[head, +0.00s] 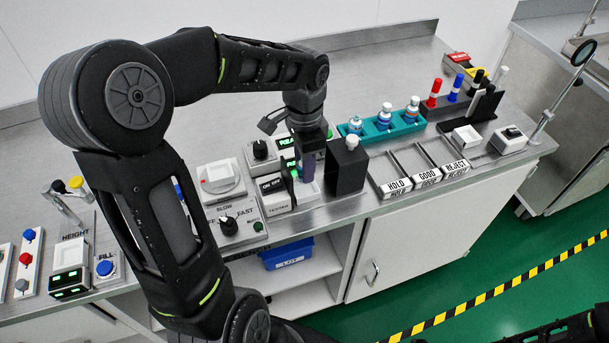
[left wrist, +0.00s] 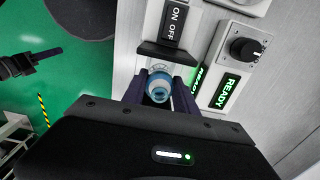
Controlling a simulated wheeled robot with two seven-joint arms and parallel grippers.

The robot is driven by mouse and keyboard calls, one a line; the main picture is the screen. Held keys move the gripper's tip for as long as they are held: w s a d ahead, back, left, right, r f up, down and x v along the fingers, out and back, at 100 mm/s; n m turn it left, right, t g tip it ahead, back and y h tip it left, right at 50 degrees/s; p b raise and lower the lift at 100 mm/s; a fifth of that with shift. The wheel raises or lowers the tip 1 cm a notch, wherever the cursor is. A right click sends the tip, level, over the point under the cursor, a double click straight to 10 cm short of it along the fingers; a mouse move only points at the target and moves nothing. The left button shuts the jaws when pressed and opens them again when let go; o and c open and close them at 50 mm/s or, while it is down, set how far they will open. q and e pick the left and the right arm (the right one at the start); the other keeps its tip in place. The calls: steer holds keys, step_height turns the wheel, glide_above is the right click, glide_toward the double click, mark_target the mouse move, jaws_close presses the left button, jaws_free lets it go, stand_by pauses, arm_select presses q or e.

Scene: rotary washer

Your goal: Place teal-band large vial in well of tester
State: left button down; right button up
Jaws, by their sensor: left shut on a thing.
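My left gripper (head: 307,172) points down over the right part of the tester (head: 279,208), close to its top. In the left wrist view its dark fingers (left wrist: 159,88) are shut on a large vial (left wrist: 158,86) with a pale cap and a blue-teal band, seen from above. The vial stands beside the ON/OFF switch (left wrist: 174,22) and a lit green READY display (left wrist: 226,91). The well is hidden beneath the gripper and vial, and I cannot tell whether the vial's bottom is inside it. A dark arm part, seemingly my right gripper (left wrist: 18,66), shows at the left wrist view's left edge, its jaws unclear.
A black block (head: 348,170) with a white-topped item stands just right of the gripper. A teal rack (head: 383,129) with several vials is behind it. HOLD, GOOD and REJECT trays (head: 427,176) lie further right. A SLOW/FAST dial (head: 229,222) is at left.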

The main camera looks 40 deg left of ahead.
arm_select(q)
step_height(320, 180, down, 4)
steer(key=shift+f, duration=0.25)
steer(key=c, duration=1)
jaws_free()
steer(key=shift+o, duration=0.2)
steer(key=shift+r, duration=0.2)
step_height(320, 180, up, 12)
steer(key=shift+f, duration=0.1)
